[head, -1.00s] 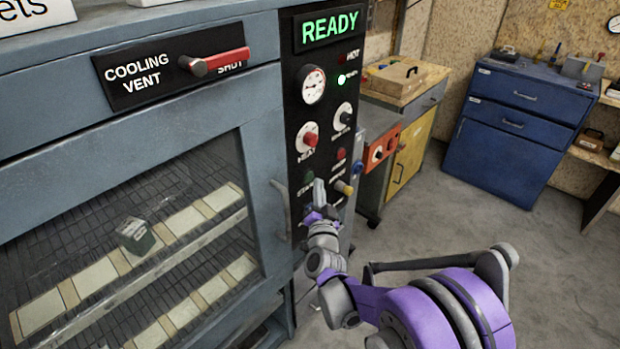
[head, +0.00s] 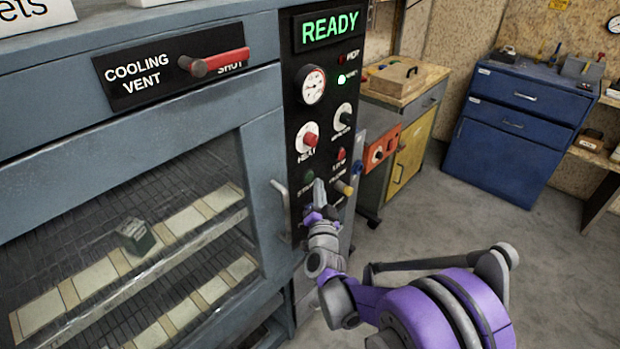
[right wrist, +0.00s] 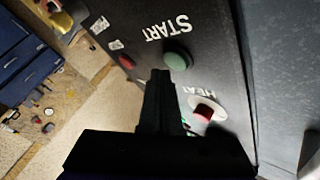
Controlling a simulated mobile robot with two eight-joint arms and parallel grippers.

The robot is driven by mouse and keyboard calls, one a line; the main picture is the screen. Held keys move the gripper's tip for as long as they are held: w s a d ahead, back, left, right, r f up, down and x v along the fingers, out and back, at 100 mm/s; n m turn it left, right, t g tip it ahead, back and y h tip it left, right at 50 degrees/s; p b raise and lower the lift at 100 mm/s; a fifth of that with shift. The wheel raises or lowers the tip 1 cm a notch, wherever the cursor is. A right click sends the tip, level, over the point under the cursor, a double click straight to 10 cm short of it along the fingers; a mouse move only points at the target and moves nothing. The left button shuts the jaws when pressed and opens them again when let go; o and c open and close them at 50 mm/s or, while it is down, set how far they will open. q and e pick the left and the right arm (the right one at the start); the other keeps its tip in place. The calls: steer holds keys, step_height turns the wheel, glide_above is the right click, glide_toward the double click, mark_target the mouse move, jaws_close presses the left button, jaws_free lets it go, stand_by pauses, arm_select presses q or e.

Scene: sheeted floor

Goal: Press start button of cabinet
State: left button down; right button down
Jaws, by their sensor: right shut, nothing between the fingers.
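The cabinet (head: 262,130) fills the left of the head view, with a black control panel on its right side. The green start button (head: 309,176) sits low on that panel; in the right wrist view the green button (right wrist: 178,62) shows beside the word START. My right gripper (head: 319,186) is shut and empty in front of the panel, just right of the button. In the right wrist view its closed fingertips (right wrist: 160,74) are close beside the green button; I cannot tell whether they touch the panel. My left gripper is not in view.
A lit READY sign (head: 330,27), a gauge (head: 311,85) and a red heat knob (head: 307,139) are above the button. A yellow knob (head: 344,188) is right of the gripper. The door handle (head: 281,209) is to its left. Open floor (head: 420,225) lies to the right.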

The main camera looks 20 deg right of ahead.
stand_by(0.8)
steer(key=shift+w+a, duration=0.15)
steer(key=shift+w, duration=0.25)
steer(key=shift+w+a, duration=0.15)
steer(key=shift+w, duration=0.2)
stand_by(0.5)
stand_by(0.4)
steer(key=shift+s+d, duration=0.3)
steer(key=shift+s, duration=0.45)
steer(key=s, duration=0.1)
steer(key=s+d, duration=0.1)
steer(key=s, duration=0.1)
steer(key=s+d, duration=0.1)
steer(key=shift+s, duration=0.3)
stand_by(0.5)
